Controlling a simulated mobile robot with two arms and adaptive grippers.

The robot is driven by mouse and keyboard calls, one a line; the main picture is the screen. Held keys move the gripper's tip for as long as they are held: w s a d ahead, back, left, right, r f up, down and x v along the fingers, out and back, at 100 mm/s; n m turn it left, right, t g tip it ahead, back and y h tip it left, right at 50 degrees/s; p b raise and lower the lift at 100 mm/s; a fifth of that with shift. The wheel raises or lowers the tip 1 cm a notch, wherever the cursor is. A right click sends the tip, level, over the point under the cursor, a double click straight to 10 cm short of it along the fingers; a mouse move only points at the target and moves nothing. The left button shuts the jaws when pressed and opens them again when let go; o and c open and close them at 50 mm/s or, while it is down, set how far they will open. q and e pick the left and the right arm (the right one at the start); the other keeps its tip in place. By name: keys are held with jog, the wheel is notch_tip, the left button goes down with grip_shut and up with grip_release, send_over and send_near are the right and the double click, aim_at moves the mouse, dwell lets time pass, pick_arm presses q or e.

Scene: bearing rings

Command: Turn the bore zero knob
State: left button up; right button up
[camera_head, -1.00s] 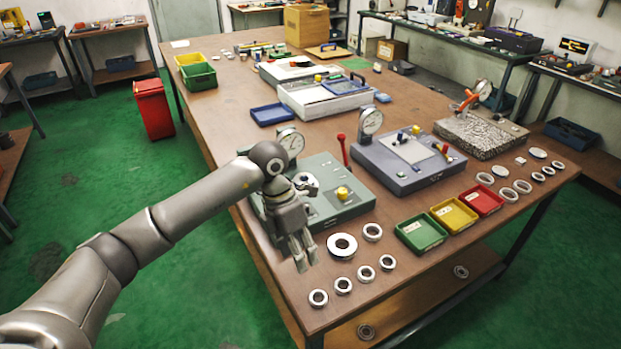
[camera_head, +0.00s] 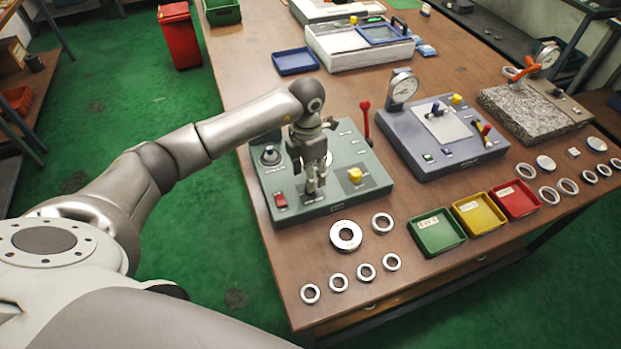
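The green-grey gauge station (camera_head: 335,199) lies on the table's left side. A yellow knob (camera_head: 355,175) sits at its front right, a dark round knob (camera_head: 271,155) at its left, a red switch (camera_head: 280,200) at its front left. A red-tipped lever (camera_head: 366,122) rises at its right back. The labels are too small to read, so I cannot tell which knob is bore zero. My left gripper (camera_head: 316,190) points down over the station between the dark knob and the yellow knob, apart from both; its finger gap is unclear. My arm hides the station's back. My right gripper is not in view.
A blue-grey station with a dial (camera_head: 450,155) stands to the right. Green (camera_head: 437,230), yellow (camera_head: 478,214) and red (camera_head: 516,199) trays and several metal rings (camera_head: 345,235) lie in front. A granite block (camera_head: 530,110) is at far right.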

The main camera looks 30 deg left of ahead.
pick_arm(q)
notch_tip(320, 180, down, 4)
jog(key=shift+w+d+r+p, duration=0.1)
jog(key=shift+w+p, duration=0.05)
jog(key=shift+p, duration=0.15)
jog(key=shift+f, duration=0.35)
jog(key=shift+c, duration=0.3)
jog(key=c, duration=1)
